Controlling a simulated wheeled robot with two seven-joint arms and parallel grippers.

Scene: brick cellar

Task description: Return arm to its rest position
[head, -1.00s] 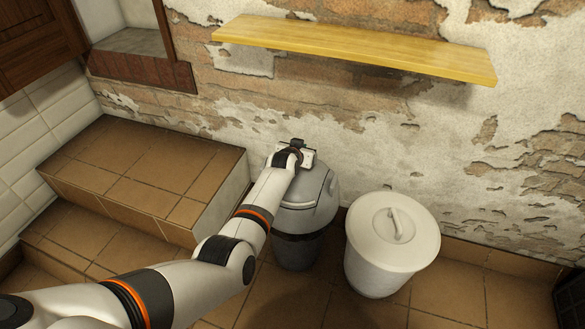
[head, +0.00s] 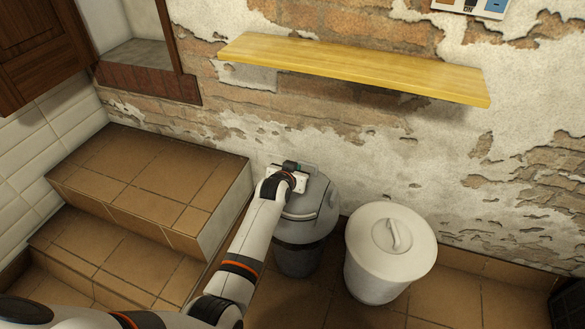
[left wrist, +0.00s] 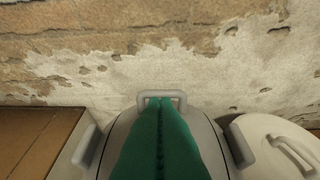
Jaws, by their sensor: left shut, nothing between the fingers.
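My left arm comes in from the lower left in the head view. Its gripper (head: 292,167) is over the back part of the grey bin (head: 318,208). In the left wrist view the two green fingers (left wrist: 160,102) are pressed together with only a dark seam between them, and they hold nothing. The grey bin's loop handle (left wrist: 162,95) shows at the fingertips; I cannot tell whether they touch it. The fingers and wrist hide part of the bin's lid. My right gripper is not in view.
A white lidded bin (head: 388,255) stands right of the grey one. Tiled steps (head: 150,185) rise on the left. A yellow wooden shelf (head: 350,68) juts from the peeling brick wall above the bins. Open tiled floor lies at the front right.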

